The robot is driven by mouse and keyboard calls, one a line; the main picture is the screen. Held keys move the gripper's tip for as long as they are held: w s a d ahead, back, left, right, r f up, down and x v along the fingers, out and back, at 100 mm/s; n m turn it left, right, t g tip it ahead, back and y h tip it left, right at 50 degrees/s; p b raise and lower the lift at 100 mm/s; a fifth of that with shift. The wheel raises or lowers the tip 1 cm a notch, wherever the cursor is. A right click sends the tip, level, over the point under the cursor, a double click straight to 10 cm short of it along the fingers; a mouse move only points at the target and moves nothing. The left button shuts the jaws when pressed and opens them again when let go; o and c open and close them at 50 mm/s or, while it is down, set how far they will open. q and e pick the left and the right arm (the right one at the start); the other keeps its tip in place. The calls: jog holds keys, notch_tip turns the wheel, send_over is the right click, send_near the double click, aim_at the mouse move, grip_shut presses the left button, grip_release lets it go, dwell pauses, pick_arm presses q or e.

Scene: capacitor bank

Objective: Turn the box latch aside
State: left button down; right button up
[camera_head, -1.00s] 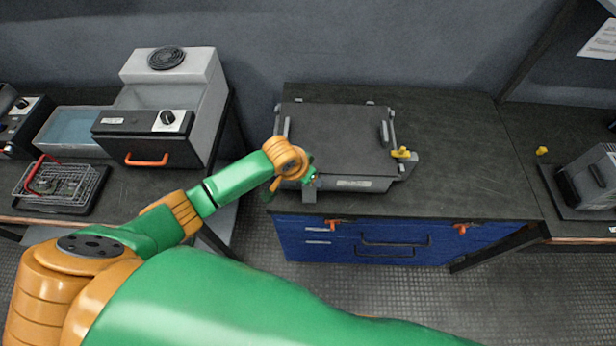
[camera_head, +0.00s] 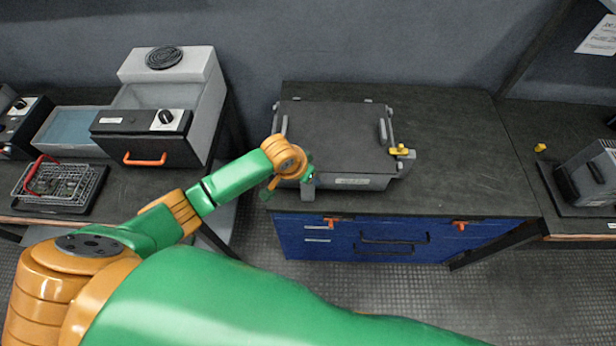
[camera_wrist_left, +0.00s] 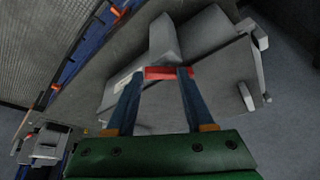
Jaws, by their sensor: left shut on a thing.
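The grey box (camera_head: 350,181) with a dark lid (camera_head: 333,128) stands on the dark bench top. My left gripper (camera_head: 308,173) is at its front left corner. In the left wrist view, the two blue fingers of my left gripper (camera_wrist_left: 161,74) are shut on a small red piece (camera_wrist_left: 168,73), which appears to be the latch. A grey block (camera_wrist_left: 163,38) stands right beyond the red piece, and the box (camera_wrist_left: 205,75) lies behind the fingers. In the head view my wrist mostly hides the red piece. My right gripper is not in view.
A yellow fitting (camera_head: 402,151) sticks out at the box's right side. The bench top (camera_head: 455,150) is clear to the right. Blue drawers (camera_head: 340,240) with orange catches are below. A grey machine (camera_head: 195,100) and a wire basket (camera_head: 62,184) stand on the left bench.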

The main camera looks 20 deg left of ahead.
pick_arm(q)
grip_release()
jog(key=shift+a+f, duration=0.25)
jog(key=shift+a, duration=0.05)
jog(key=shift+w+a+f, duration=0.3)
jog(key=shift+w+a, duration=0.15)
jog(key=shift+w, duration=0.35)
jog(key=v, duration=0.7)
